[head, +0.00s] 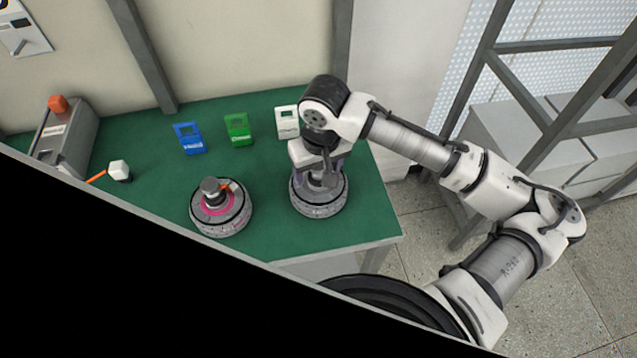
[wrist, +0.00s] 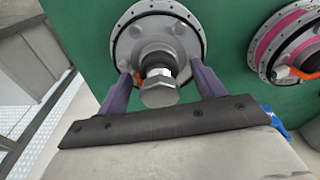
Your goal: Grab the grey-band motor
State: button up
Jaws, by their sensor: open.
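The grey-band motor (head: 318,202) is a round grey hub on the green table, near its front right. My gripper (head: 320,183) is right above it, pointing down. In the wrist view the grey-band motor (wrist: 190,35) shows its grey disc and a shaft with a hex end (wrist: 159,92). My gripper (wrist: 162,80) is open there, with one purple finger on each side of the shaft. I see a gap between the fingers and the shaft; whether the fingertips touch the hub face cannot be told.
A pink-band motor (head: 221,208) stands left on the green table (head: 270,220); it also shows in the wrist view (wrist: 290,42). Blue (head: 189,138), green (head: 238,130) and white (head: 287,122) holders stand behind. A hammer (head: 119,171) and a grey box (head: 68,138) are far left.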

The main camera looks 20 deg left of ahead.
grip_shut()
dwell(0.4)
jog(key=shift+w+r, duration=0.1)
